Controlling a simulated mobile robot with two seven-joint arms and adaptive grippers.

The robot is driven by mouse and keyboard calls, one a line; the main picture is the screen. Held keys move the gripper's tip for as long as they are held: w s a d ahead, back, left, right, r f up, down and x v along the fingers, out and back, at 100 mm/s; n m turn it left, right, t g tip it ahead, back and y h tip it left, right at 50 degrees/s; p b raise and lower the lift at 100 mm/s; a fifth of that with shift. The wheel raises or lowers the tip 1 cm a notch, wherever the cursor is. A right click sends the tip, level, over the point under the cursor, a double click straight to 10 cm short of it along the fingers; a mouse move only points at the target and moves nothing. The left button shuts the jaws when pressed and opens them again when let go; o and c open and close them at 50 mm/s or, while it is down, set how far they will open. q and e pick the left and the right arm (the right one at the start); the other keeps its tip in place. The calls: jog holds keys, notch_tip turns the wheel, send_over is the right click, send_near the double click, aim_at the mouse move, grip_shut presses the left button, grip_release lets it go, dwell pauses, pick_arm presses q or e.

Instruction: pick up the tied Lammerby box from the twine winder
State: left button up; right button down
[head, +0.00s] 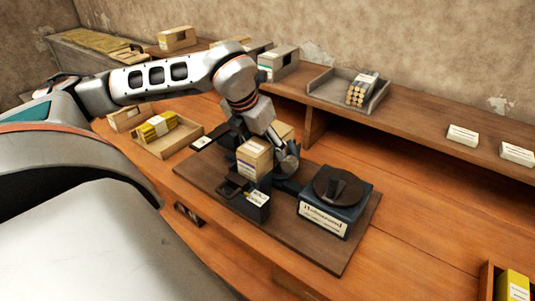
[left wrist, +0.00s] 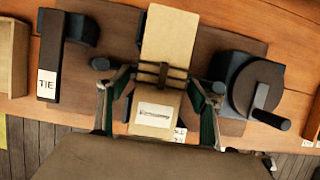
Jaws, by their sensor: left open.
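A tan box (head: 254,160) with a pale label stands on the twine winder's dark board (head: 300,240). In the left wrist view the labelled box (left wrist: 155,119) lies between the two fingers of my left gripper (left wrist: 160,86). Dark bands cross just beyond its label there; I cannot tell whether they are twine. My left gripper is open, with a finger on each side of the box; contact is not clear. In the head view the left gripper (head: 272,150) is partly hidden by the box. My right gripper is not in view.
A blue-black unit with a round crank disc (head: 341,186) stands right of the box. A plate marked TIE (left wrist: 47,84) lies left. A tray of yellow packs (head: 166,140) is at left. A raised shelf (head: 420,122) with a grey tray runs behind.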

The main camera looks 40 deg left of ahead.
pick_arm(q)
jog(key=x, duration=0.3)
jog(key=shift+w+a+f, duration=0.1)
jog(key=shift+w+f, duration=0.05)
jog(key=shift+f, duration=0.05)
jog(key=c, duration=1.2)
jog(key=shift+r, duration=0.1)
jog(key=shift+c, duration=0.2)
jog(key=shift+r, duration=0.15)
